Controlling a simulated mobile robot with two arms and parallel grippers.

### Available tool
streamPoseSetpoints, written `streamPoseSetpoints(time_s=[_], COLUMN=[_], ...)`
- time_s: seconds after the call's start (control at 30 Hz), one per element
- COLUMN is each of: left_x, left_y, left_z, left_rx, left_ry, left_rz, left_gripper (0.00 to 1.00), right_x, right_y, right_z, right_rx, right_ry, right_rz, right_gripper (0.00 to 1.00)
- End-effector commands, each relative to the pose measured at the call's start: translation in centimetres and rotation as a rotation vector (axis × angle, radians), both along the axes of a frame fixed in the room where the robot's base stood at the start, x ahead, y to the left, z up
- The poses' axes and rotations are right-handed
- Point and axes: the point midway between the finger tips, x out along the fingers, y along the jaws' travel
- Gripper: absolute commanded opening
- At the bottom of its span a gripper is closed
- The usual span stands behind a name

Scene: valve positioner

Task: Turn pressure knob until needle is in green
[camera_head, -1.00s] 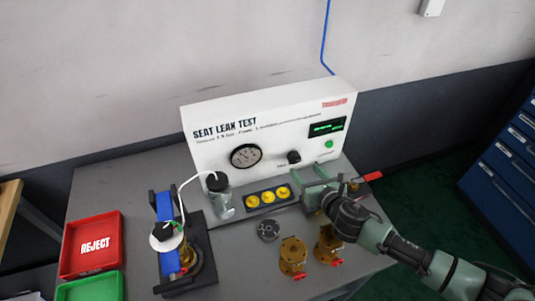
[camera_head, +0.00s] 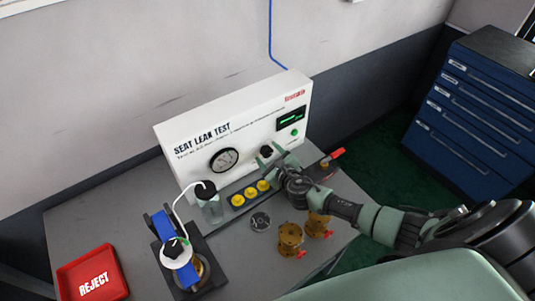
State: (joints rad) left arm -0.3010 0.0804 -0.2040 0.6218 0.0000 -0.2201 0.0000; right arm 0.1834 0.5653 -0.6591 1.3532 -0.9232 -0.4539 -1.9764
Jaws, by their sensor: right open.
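The black pressure knob (camera_head: 266,151) is on the front of the white seat leak test panel (camera_head: 290,100), right of the round gauge (camera_head: 224,160). The gauge has a dark rim and a pale dial. Its needle and any green zone are too small to read. My right gripper (camera_head: 270,156) is open in front of the knob, with its fingers close around it in the picture. I cannot tell whether they touch it. My left gripper is not in view.
Yellow round parts (camera_head: 250,193) sit in a dark strip below the panel. A glass jar (camera_head: 211,209) stands left of them. Brass valves (camera_head: 290,240) and a grey disc (camera_head: 260,221) are on the bench, near my right arm. A blue clamp fixture (camera_head: 172,243) and red reject tray (camera_head: 92,276) are left.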

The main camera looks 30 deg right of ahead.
Motion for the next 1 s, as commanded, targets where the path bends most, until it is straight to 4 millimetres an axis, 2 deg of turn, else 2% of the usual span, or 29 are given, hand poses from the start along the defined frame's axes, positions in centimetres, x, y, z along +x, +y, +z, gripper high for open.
streamPoseSetpoints(time_s=[0.1, 0.3, 0.37, 0.5, 0.53, 0.77, 1.0], left_x=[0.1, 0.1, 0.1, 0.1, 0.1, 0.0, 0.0], left_y=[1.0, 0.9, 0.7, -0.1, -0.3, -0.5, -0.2], left_z=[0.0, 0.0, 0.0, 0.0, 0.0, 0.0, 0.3], left_rx=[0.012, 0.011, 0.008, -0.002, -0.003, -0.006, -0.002], left_ry=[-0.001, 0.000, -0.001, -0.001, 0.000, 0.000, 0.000], left_rz=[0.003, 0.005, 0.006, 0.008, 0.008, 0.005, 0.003], left_gripper=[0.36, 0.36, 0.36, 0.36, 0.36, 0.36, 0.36], right_x=[0.4, 0.4, 0.4, 0.4, 0.4, 0.4, 0.4], right_y=[0.0, 0.0, 0.0, 0.0, 0.0, 0.0, -0.1], right_z=[-0.1, -0.1, -0.1, -0.1, -0.1, 0.0, 0.1], right_rx=[0.000, 0.000, 0.000, 0.000, 0.000, 0.014, 0.111], right_ry=[0.000, 0.000, 0.000, 0.000, 0.000, 0.002, 0.015], right_rz=[-0.001, 0.000, 0.000, 0.000, 0.000, 0.000, 0.001], right_gripper=[0.59, 0.59, 0.45, 0.06, 0.00, 0.00, 0.00])
